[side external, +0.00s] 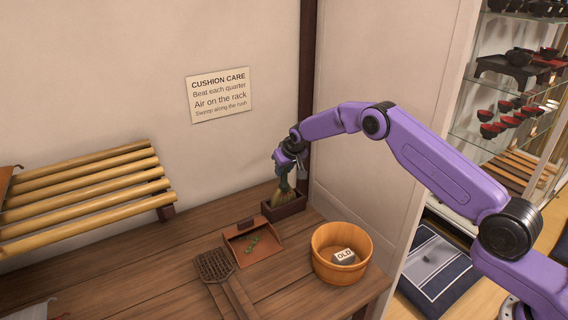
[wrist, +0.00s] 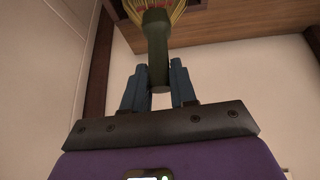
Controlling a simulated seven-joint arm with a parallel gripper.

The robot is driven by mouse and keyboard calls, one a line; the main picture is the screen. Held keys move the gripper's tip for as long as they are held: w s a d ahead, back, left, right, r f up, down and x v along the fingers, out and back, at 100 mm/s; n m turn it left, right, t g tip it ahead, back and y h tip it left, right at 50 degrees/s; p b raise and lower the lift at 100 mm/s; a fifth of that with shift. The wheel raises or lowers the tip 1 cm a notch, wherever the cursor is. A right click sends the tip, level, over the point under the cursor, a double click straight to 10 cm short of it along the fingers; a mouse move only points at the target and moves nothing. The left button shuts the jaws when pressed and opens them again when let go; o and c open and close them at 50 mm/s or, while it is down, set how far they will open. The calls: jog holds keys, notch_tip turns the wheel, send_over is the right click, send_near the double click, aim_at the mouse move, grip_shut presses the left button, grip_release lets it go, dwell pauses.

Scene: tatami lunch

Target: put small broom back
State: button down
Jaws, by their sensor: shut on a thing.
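The small broom (side external: 282,194) has straw-coloured bristles and a dark green handle. My gripper (side external: 288,160) is shut on its handle at the back of the wooden table. In the wrist view my gripper (wrist: 160,82) has its two blue fingers on either side of the green handle (wrist: 157,45), with the bristles (wrist: 152,6) pointing away from it. In the side view the broom hangs bristles down at a dark wooden box (side external: 287,210). The bristle ends seem to be at or inside the box; its front wall hides how deep they are.
A brown dustpan (side external: 262,253) with green bits lies left of a round wooden tub (side external: 323,272) holding a block marked OLD (side external: 344,256). A dark woven beater (side external: 215,268) lies in front. A bamboo rack (side external: 85,190) stands left. A wall and post rise close behind the box.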

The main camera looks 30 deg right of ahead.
jog(key=shift+f, duration=0.3)
jog(key=c, duration=0.8)
grip_release()
jog(key=shift+r, duration=0.1)
